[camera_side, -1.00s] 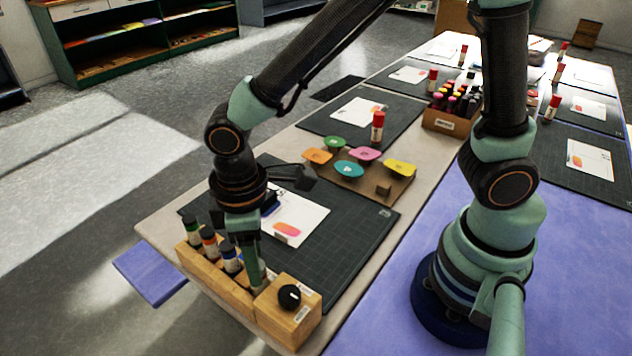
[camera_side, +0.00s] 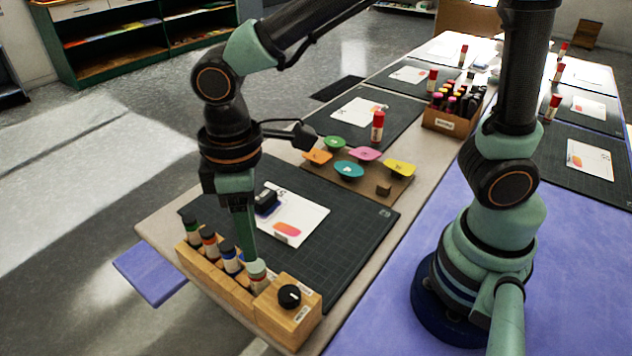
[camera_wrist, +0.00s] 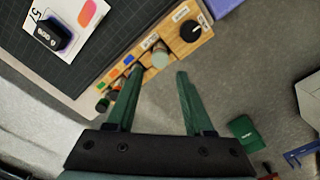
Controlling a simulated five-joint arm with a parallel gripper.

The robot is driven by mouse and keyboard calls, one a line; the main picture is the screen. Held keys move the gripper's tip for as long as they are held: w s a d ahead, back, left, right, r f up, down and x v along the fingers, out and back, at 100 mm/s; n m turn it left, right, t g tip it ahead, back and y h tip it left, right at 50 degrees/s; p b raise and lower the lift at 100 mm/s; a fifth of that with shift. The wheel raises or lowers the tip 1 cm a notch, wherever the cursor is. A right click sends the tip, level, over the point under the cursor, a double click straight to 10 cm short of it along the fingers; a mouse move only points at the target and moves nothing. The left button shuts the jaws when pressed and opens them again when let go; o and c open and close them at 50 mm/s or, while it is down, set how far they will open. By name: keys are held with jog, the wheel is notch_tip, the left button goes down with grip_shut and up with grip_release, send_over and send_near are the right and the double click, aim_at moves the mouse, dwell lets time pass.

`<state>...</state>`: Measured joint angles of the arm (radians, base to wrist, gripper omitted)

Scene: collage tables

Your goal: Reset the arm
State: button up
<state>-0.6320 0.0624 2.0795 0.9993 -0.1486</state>
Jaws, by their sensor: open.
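My gripper (camera_side: 247,255) is open and empty, pointing down just above the near end of the wooden bottle rack (camera_side: 203,268). In the wrist view my gripper's (camera_wrist: 155,73) two green fingers are spread apart. A pale-topped bottle (camera_wrist: 160,58) stands in the rack just beyond the fingertips. The same bottle also shows in the side view (camera_side: 258,278), upright in the rack and partly behind a finger. Several dark-capped bottles stand in the other slots. A wooden block with a black knob (camera_side: 289,296) is at the rack's right end.
A dark cutting mat (camera_side: 345,235) holds a white card (camera_side: 300,222) and a black stamp (camera_side: 265,203). Colored paddles stand on a brown board (camera_side: 395,185) behind. A box of markers (camera_side: 447,122) and a red glue stick (camera_side: 378,127) are farther back. Floor lies open at left.

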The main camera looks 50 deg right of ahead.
jog(key=d+r+m+t, duration=0.2)
jog(key=d+r+m, duration=0.2)
jog(key=d, duration=0.6)
jog(key=d+r+m+t, duration=0.3)
jog(key=d+r+m, duration=0.1)
jog(key=d, duration=0.6)
jog(key=shift+w+d+r+m+t, duration=0.3)
jog(key=shift+r+m, duration=0.1)
jog(key=shift+m, duration=0.1)
